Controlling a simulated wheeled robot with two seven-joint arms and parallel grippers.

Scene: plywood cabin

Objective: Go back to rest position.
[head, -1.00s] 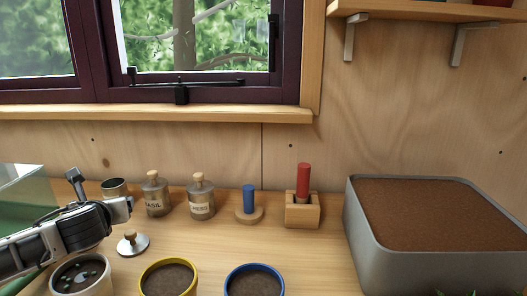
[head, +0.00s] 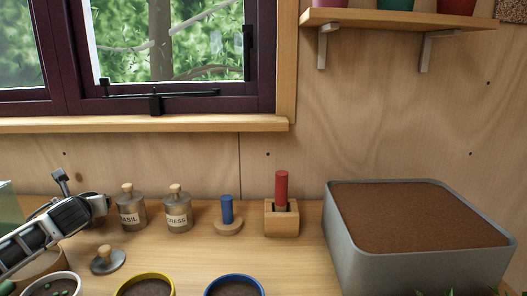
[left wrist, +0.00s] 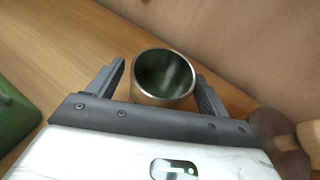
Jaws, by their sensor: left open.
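My left gripper (head: 104,204) reaches in from the left in the head view, above the back left of the worktop. In the left wrist view its two fingers are apart. An open, lidless jar with a metal rim (left wrist: 163,77) stands between and just beyond them. I cannot tell whether the fingers touch it. The arm hides this jar in the head view. My right gripper is not in view.
Basil (head: 130,212) and cress (head: 177,213) jars stand right of my gripper. Beyond are a blue peg (head: 227,209), a red stick in a wooden block (head: 282,219) and a grey soil planter (head: 340,250). A white pot (head: 50,287), yellow pot (head: 146,276) and blue pot (head: 235,279) line the front.

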